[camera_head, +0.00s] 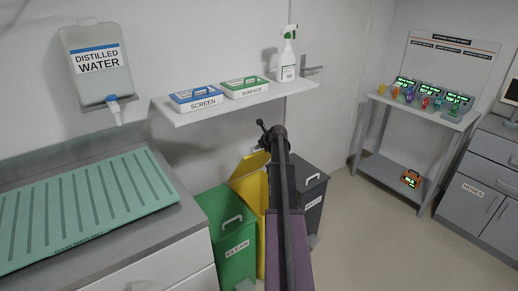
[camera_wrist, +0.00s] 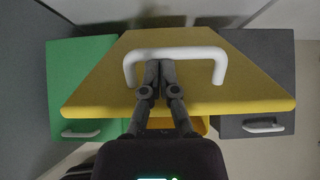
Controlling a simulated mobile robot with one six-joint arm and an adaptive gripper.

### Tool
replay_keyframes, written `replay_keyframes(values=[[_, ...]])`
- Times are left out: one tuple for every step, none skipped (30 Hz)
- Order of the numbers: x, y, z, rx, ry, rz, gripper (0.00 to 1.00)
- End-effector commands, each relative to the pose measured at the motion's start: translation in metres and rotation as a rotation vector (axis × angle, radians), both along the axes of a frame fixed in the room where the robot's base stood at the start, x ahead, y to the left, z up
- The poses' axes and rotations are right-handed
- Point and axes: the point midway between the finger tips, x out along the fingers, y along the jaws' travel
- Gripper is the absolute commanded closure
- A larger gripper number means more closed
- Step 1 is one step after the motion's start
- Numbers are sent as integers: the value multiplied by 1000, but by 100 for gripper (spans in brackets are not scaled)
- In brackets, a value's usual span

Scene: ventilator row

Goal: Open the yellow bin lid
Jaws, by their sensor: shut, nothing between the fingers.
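The yellow bin (camera_head: 249,190) stands between the green bin and a dark grey bin, mostly hidden behind my arm. Its yellow lid (camera_head: 250,164) is tilted up, with a gap above the bin body. In the wrist view the lid (camera_wrist: 100,88) fills the middle, with a white handle (camera_wrist: 190,53) on it. A strip of the yellow bin (camera_wrist: 202,125) shows below the lid's edge. My gripper (camera_wrist: 160,66) is shut and empty, its fingertips at the handle's bar, which seems to cover their ends. I cannot tell whether they touch it. In the head view my gripper (camera_head: 265,130) is above the lid.
The green bin (camera_head: 233,245) and the dark grey bin (camera_head: 314,190) have closed lids. A wall shelf (camera_head: 240,101) with two boxes and a spray bottle (camera_head: 287,55) is above the bins. A counter with a green mat (camera_head: 90,205) is at left. Open floor (camera_head: 370,245) lies to the right.

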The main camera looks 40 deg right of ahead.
Motion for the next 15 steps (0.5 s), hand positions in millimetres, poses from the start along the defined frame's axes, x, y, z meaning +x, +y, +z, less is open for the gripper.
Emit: replay_keyframes(values=[[4,-1,3,0,0,0,100],[6,-2,4,0,0,0,100],[8,-2,5,-1,-1,1,100],[9,-2,5,-1,-1,1,100],[10,-2,5,0,-1,0,100],[11,-2,6,-1,-1,1,100],[12,-2,6,-1,-1,1,100],[13,-2,7,-1,-1,1,100],[14,-2,7,-1,-1,1,100],[16,-3,8,-1,-1,1,100],[17,-3,9,-1,-1,1,100],[20,-3,10,0,-1,1,100],[22,-4,12,0,-1,1,100],[25,-4,13,-1,-2,2,100],[29,-5,15,-1,-2,2,100]])
